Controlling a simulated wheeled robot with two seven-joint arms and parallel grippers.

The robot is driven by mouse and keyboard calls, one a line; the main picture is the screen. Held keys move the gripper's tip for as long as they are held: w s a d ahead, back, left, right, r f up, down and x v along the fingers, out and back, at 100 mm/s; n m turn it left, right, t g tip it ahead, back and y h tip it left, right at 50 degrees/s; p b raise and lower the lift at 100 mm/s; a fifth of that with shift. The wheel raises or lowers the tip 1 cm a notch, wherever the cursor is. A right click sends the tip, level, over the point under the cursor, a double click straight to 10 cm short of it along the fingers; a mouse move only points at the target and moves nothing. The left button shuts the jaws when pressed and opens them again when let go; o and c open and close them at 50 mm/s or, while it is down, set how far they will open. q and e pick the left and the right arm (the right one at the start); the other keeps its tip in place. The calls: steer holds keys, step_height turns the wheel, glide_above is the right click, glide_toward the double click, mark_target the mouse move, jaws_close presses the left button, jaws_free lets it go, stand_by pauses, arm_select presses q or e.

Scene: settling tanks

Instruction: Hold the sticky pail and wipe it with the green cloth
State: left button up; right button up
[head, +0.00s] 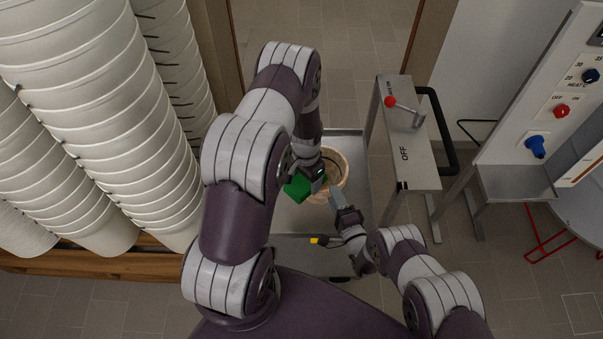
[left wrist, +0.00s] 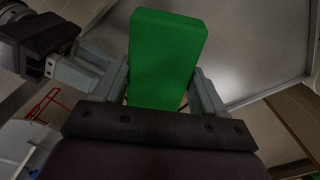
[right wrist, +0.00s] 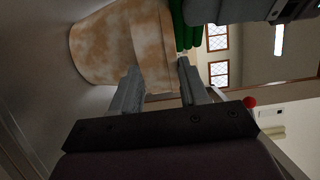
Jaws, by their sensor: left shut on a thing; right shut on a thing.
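The sticky pail (head: 341,164) is pale with brown-tan stains and stands on a metal tray surface in the head view. The right wrist view shows its blotchy wall (right wrist: 115,45) close up. My right gripper (head: 336,200) is shut on the pail's near rim. My left gripper (head: 312,180) is shut on the green cloth (head: 297,187) at the pail's left side. The left wrist view shows the cloth (left wrist: 165,60) as a block between the fingers. In the right wrist view the cloth (right wrist: 184,28) is beside the pail; I cannot tell if they touch.
The metal tray (head: 347,139) lies under the pail. Tall stacks of white buckets (head: 90,110) crowd the left side. A grey metal box marked OFF (head: 405,135), with a red-knobbed lever (head: 390,101), stands right of the tray. A control panel (head: 550,110) is farther right.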

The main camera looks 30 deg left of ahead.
arm_select(q)
steer(key=shift+s+d, duration=0.1)
steer(key=shift+d, duration=0.05)
steer(key=shift+w+a, duration=0.25)
steer(key=shift+a, duration=0.5)
steer(key=shift+w+a, duration=0.25)
steer(key=shift+a, duration=0.45)
steer(key=shift+w+a, duration=0.25)
steer(key=shift+a, duration=0.5)
steer(key=shift+d, duration=0.15)
steer(key=shift+s+d, duration=0.25)
steer(key=shift+d, duration=0.45)
steer(key=shift+s+d, duration=0.3)
steer(key=shift+d, duration=0.35)
steer(key=shift+s+d, duration=0.25)
steer(key=shift+d, duration=0.45)
steer(key=shift+a, duration=0.15)
